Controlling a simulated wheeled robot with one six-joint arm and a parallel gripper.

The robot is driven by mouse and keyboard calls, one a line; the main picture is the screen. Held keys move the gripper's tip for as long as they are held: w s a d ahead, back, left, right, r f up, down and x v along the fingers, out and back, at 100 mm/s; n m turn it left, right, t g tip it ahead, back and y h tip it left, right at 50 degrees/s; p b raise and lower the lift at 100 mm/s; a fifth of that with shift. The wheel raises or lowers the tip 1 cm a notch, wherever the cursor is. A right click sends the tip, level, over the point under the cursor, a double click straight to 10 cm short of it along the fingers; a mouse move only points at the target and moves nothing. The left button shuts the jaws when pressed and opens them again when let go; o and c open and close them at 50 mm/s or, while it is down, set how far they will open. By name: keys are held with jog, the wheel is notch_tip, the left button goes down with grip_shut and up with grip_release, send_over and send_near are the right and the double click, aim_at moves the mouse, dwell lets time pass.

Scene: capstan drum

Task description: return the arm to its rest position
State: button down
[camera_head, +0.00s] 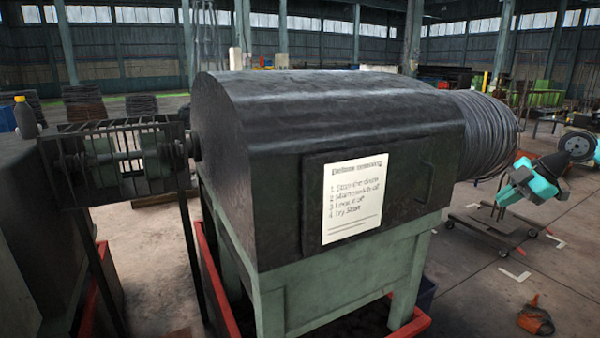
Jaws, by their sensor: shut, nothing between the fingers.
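My gripper (517,184) is at the right side of the picture, at the end of my teal and dark arm. It points down and to the left, just right of and below the wire coil, and is shut with nothing held. Its fingertips are small and hard to make out. The coil of grey wire (487,135) is wound on the drum at the right end of the dark machine housing (330,110). Whether my gripper touches the coil cannot be told; it appears apart from it.
The housing stands on a green frame (330,290) with a red base edge (412,327). A white instruction sheet (352,198) is on its front. A wheeled cart (490,228) stands behind my gripper. An orange and black object (535,318) lies on the open floor.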

jog(key=s+a+r+m+g, duration=0.1)
jog(key=s+a+r+m, duration=0.15)
jog(key=a, duration=0.65)
jog(key=s+a+r+m, duration=0.1)
jog(key=s+a+r, duration=0.25)
jog(key=a, duration=0.45)
jog(key=s+a+r+m+g, duration=0.1)
jog(key=s+a+r+m, duration=0.15)
jog(key=a, duration=0.65)
jog(key=s+a+f+m+g, duration=0.1)
jog(key=s+a, duration=0.3)
jog(key=s, duration=0.3)
jog(key=s+a+m, duration=0.2)
jog(key=s+a, duration=0.1)
jog(key=s, duration=0.4)
jog(key=s+a+f+m+g, duration=0.1)
jog(key=s+a, duration=0.3)
jog(key=s, duration=0.3)
jog(key=s+f+m+h, duration=0.1)
jog(key=s+f+m, duration=0.1)
jog(key=s, duration=0.8)
jog(key=shift+d+f+h, duration=0.25)
jog(key=shift+f+h, duration=0.05)
jog(key=shift+f, duration=0.35)
